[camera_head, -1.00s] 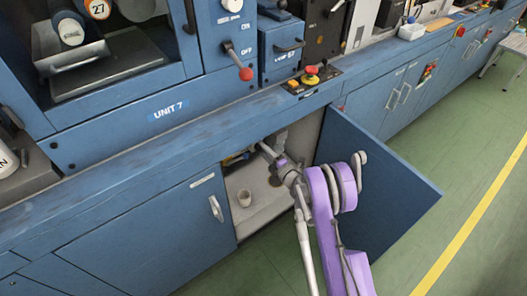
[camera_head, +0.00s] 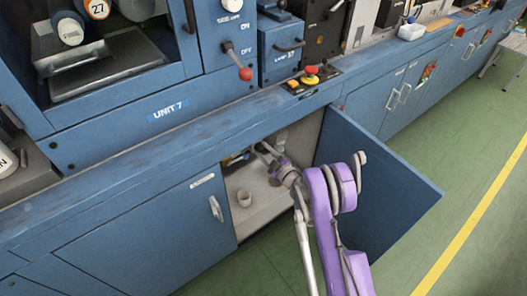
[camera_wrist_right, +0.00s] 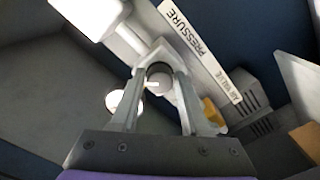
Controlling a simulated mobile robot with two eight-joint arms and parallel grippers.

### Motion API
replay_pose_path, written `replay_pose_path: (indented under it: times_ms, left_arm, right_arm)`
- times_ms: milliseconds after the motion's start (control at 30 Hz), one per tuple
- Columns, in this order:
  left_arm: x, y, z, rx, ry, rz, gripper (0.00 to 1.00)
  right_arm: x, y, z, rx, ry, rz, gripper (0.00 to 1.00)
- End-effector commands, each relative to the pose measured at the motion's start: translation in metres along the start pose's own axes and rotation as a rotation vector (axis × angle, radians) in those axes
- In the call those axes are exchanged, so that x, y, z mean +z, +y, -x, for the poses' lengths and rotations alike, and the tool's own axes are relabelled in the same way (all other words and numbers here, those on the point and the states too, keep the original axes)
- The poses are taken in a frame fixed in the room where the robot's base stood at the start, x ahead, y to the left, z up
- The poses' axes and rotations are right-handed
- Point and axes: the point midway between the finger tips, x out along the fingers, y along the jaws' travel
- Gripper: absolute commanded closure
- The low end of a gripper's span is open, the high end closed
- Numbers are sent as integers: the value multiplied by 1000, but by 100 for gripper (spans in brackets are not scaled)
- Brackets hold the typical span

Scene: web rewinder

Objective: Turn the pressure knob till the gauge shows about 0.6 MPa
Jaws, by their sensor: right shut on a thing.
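My right gripper (camera_head: 263,150) reaches into the open cabinet below the counter. In the right wrist view my right gripper (camera_wrist_right: 158,72) is shut on a grey round knob (camera_wrist_right: 160,83), beside the "PRESSURE" label (camera_wrist_right: 187,28). The knob is partly hidden by the fingers. A bright round face (camera_wrist_right: 121,101), possibly the gauge, shows behind the left finger. It is partly covered and washed out, and I cannot read a needle or number on it. My left gripper is not in view.
The open blue door (camera_head: 375,200) stands to the right of my right arm.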

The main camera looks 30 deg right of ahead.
Motion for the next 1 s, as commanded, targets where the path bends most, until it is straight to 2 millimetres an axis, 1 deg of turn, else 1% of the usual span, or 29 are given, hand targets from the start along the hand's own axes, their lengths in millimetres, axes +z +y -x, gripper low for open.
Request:
replay_pose_path:
  times_ms: [300, 733, 767, 900, 933, 1000]
  left_arm:
    - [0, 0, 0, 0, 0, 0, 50]
    - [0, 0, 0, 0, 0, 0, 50]
    - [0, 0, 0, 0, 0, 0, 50]
    - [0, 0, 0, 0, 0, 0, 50]
    - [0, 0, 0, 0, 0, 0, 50]
    - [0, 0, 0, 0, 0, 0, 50]
  right_arm:
    - [1, 0, 0, 2, -2, -85, 100]
    - [1, 0, 0, 2, -2, -92, 100]
    - [1, 0, 0, 2, -2, -92, 53]
    - [1, 0, 0, 1, -2, -92, 28]
    - [1, 0, 0, 1, -2, -92, 25]
    - [1, 0, 0, 1, -1, -92, 25]
